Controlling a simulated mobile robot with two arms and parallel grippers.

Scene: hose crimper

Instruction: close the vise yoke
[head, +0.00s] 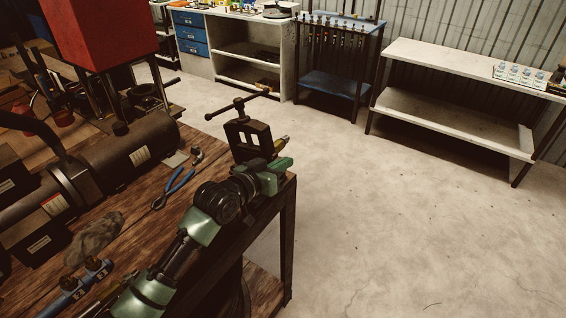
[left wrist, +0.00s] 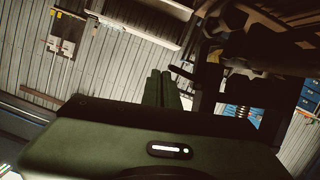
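The vise (head: 252,141) is a dark metal frame at the far right corner of the wooden workbench. Its yoke stands roughly upright with a T-handle screw (head: 238,107) on top. I cannot tell whether the yoke is latched. My left gripper (head: 284,163), green and black, is just in front of the vise and hides its lower part. In the left wrist view its two fingers (left wrist: 163,89) lie side by side with no clear gap and nothing visible between them. Dark metal parts, probably the vise, show right of the fingers. My right gripper is not in view.
On the workbench (head: 180,218) lie blue-handled pliers (head: 173,187), a grey rag (head: 95,238) and blue cylinders (head: 78,286). A large dark cylindrical machine (head: 125,155) and a red box (head: 100,32) stand at left. The concrete floor right of the bench is clear.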

